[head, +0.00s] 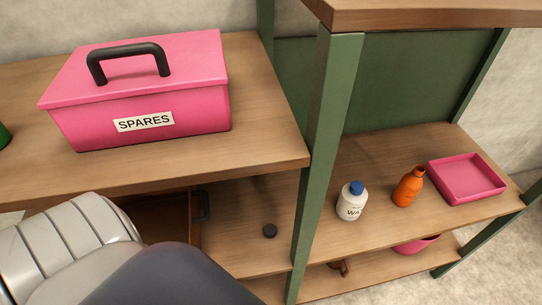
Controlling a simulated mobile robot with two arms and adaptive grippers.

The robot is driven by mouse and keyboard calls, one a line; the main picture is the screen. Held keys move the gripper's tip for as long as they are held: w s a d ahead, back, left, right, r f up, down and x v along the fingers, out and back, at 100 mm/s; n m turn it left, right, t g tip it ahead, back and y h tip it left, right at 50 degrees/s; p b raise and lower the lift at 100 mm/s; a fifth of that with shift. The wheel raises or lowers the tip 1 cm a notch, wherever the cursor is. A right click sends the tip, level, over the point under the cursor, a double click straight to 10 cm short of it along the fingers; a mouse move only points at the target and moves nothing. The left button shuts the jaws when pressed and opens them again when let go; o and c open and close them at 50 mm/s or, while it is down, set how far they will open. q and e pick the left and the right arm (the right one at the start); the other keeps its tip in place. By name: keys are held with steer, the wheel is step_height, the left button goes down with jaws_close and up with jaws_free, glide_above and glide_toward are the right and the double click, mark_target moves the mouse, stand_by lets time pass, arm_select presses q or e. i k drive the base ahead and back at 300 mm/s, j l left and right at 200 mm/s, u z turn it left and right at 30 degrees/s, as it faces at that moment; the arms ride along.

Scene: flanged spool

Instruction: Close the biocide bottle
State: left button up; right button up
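An orange bottle (408,187) stands upright on the right-hand shelf, its neck showing no cap. No biocide label is readable on it, so I cannot confirm which bottle is the biocide. A white bottle (351,203) with a blue cap stands upright to its left; its label begins "WA". A small dark round piece (270,231), perhaps a cap, lies on the shelf left of the green post. Neither gripper is in view; parts of my own arm fill the lower left.
A pink SPARES toolbox (140,92) with a black handle sits on the upper left shelf. A pink tray (467,178) lies right of the orange bottle. A green post (324,150) stands between the shelf sections. A pink container (416,244) is partly hidden below.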

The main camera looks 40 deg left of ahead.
mark_target(411, 183)
steer(key=k+l+u, duration=0.1)
steer(key=l+u, duration=0.25)
steer(key=k+l+u, duration=0.1)
steer(key=l+u, duration=0.3)
steer(key=k+l+u, duration=0.2)
steer(key=u, duration=0.15)
